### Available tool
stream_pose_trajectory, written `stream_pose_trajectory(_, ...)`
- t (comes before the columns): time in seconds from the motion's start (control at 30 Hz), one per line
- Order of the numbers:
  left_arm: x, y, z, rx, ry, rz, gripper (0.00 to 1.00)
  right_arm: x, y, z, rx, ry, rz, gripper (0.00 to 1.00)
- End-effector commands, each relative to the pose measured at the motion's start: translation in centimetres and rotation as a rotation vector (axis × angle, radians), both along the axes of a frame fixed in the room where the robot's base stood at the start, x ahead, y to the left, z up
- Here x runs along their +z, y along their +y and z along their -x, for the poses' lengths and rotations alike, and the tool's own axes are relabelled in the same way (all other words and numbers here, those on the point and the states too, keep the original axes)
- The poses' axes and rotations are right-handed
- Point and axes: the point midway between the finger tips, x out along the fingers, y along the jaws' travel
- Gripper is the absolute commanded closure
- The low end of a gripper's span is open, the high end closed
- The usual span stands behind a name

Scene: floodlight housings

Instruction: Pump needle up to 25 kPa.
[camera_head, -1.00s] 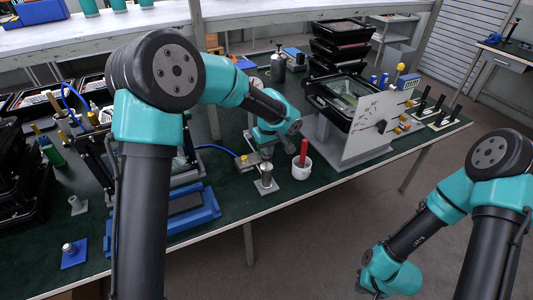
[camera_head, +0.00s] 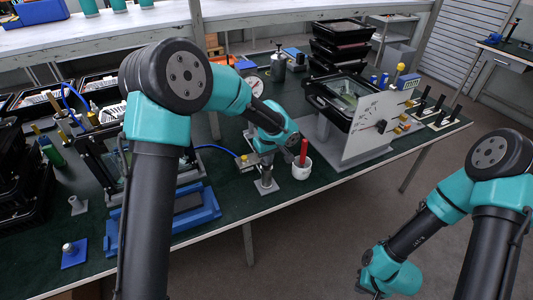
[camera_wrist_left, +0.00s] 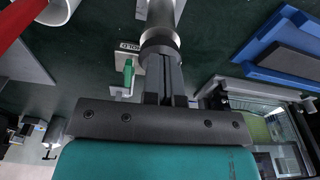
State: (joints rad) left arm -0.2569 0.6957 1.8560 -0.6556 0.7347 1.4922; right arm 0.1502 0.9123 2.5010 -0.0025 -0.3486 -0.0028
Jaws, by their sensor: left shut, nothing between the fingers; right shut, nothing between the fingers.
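My left gripper (camera_head: 265,163) is shut with nothing between its fingers, just over a metal post (camera_head: 266,182) on a small plate near the table's front edge. In the left wrist view the shut fingers (camera_wrist_left: 165,75) point at a round metal knob (camera_wrist_left: 160,42), close to or touching it; I cannot tell which. A round white dial (camera_head: 257,86) shows behind my left arm, too small to read. A grey panel (camera_head: 372,130) carries an arc of scale marks, also unreadable. My right gripper (camera_head: 372,292) is low at the frame's bottom edge, away from the table.
A white cup (camera_head: 301,170) with a red handle (camera_head: 303,152) stands right of the post. A green lever (camera_wrist_left: 129,72) on a labelled plate is close to the fingers. A blue tray (camera_head: 207,213) lies left. A blue hose (camera_head: 215,148) runs behind.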

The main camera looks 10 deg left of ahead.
Motion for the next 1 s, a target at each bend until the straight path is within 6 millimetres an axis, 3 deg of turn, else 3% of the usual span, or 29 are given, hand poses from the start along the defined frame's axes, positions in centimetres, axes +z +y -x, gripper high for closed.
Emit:
stream_pose_trajectory(0.3,0.8,-1.9,2.2,-0.002,0.004,0.0,1.0,0.0,0.0,0.0,0.0,0.0,0.0,1.0)
stream_pose_trajectory(0.73,1.2,-2.0,2.3,0.0,0.003,0.0,1.0,0.0,0.0,0.0,0.0,0.0,0.0,1.0)
stream_pose_trajectory(1.0,4.6,-2.3,2.5,0.001,-0.001,0.002,1.0,0.0,0.0,0.0,0.0,0.0,0.0,1.0)
